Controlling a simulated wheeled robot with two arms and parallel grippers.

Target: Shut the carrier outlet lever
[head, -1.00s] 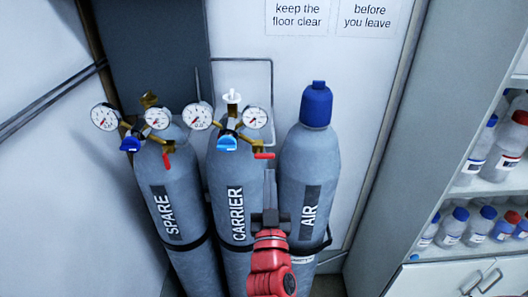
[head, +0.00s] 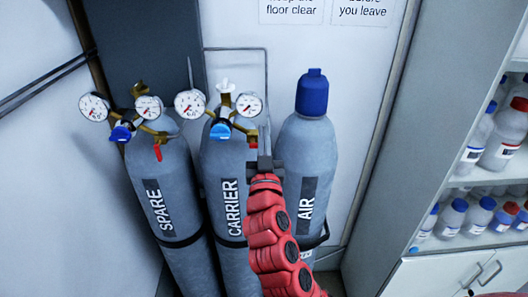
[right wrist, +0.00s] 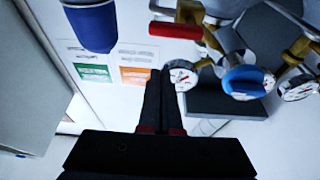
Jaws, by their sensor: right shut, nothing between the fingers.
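The carrier cylinder (head: 224,170) stands in the middle with its regulator, blue knob (head: 220,131) and gauges on top. Its red outlet lever (right wrist: 175,30) shows in the right wrist view, sticking out sideways toward the AIR cylinder; in the head view my gripper mostly hides it. My right gripper (head: 265,142) is shut and empty, beside the carrier regulator on its right. In the right wrist view its fingertips (right wrist: 160,72) appear apart from the lever in the picture; contact is not visible. My left gripper is not in view.
The spare cylinder (head: 165,190) stands to the left, its red lever (head: 157,152) hanging down. The AIR cylinder (head: 308,150) with a blue cap (head: 312,92) stands close on the right. A shelf of bottles (head: 480,215) is at far right. The wall lies behind.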

